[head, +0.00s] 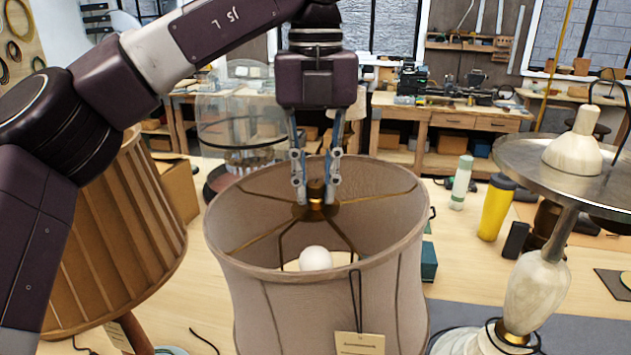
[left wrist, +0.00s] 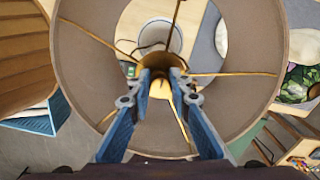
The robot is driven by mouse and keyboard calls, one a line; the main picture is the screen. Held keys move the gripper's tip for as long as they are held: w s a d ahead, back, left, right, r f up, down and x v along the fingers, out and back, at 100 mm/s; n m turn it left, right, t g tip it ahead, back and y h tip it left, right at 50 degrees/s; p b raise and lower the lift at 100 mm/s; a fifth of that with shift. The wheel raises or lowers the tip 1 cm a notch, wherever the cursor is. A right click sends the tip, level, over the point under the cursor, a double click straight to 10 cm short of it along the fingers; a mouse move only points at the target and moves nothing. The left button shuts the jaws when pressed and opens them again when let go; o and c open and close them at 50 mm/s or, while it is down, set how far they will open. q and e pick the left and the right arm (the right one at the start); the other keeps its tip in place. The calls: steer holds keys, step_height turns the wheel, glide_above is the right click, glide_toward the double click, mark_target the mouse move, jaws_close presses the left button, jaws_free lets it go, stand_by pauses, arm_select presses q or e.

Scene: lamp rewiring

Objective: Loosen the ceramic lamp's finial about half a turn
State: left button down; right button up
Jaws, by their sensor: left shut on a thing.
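The lamp's taupe fabric shade (head: 318,270) stands upright in the middle of the head view, with thin brass spokes meeting at its top centre. The brass finial (head: 316,190) sits at that hub. My left gripper (head: 316,188) comes down from above with one finger on each side of the finial and is shut on it. In the left wrist view the fingers (left wrist: 162,82) close at the hub inside the shade's ring (left wrist: 240,105). A white bulb (head: 315,258) shows inside the shade. The lamp's body is hidden by the shade in the head view. My right gripper is not in view.
A pleated brown shade (head: 115,225) stands close on the left, near my arm. On the right are a round metal top (head: 535,165) on a marbled stem (head: 537,290), a yellow tumbler (head: 496,207) and a pale green bottle (head: 461,182). A glass dome (head: 240,120) stands behind.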

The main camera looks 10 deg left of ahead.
mark_target(316, 182)
arm_select(q)
steer(key=c, duration=1.8)
jaws_free()
steer(key=shift+o, duration=0.2)
step_height(316, 182, up, 12)
